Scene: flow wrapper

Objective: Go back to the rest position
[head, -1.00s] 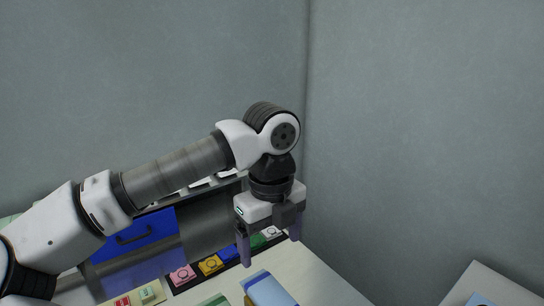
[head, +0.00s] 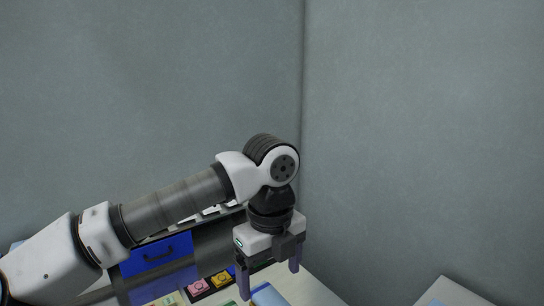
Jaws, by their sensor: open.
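My gripper (head: 270,278) hangs from the wrist, pointing down, above the right part of the light table (head: 300,284). Its two purple-grey fingers are apart, and nothing shows between them. A blue box-like item (head: 267,295) lies on the table near the fingers, cut off by the lower picture edge. My arm comes in from the lower left and hides part of the machine behind it.
A machine with a blue drawer-like front (head: 156,254) stands behind my arm. A pink block (head: 199,287) and a yellow block (head: 221,279) sit in a dark strip. Another light surface (head: 450,293) is at lower right. Grey walls meet in a corner behind; the space above my arm is clear.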

